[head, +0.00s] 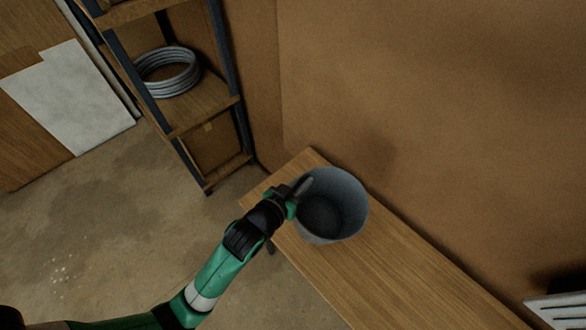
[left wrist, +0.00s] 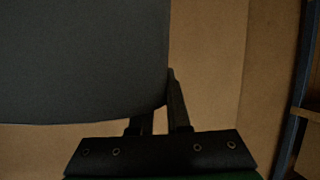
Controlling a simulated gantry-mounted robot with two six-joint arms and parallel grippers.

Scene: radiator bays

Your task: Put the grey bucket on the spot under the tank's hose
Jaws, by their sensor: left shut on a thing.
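The grey bucket (head: 345,215) is upright on or just above the left end of a wooden bench in the head view, and it looks empty inside. My left gripper (head: 301,187) is at the bucket's left rim, shut on it. In the left wrist view the bucket's dark wall (left wrist: 80,60) fills the upper left, and the left gripper's fingers (left wrist: 165,110) pinch its edge. My right gripper is not in view. The tank, its hose and the spot under it are not in view.
The wooden bench (head: 405,280) runs toward the lower right along a brown wall and is clear beside the bucket. A shelf rack (head: 185,115) with a coiled grey hose (head: 168,75) stands at upper left. A white slatted object (head: 558,308) is at lower right.

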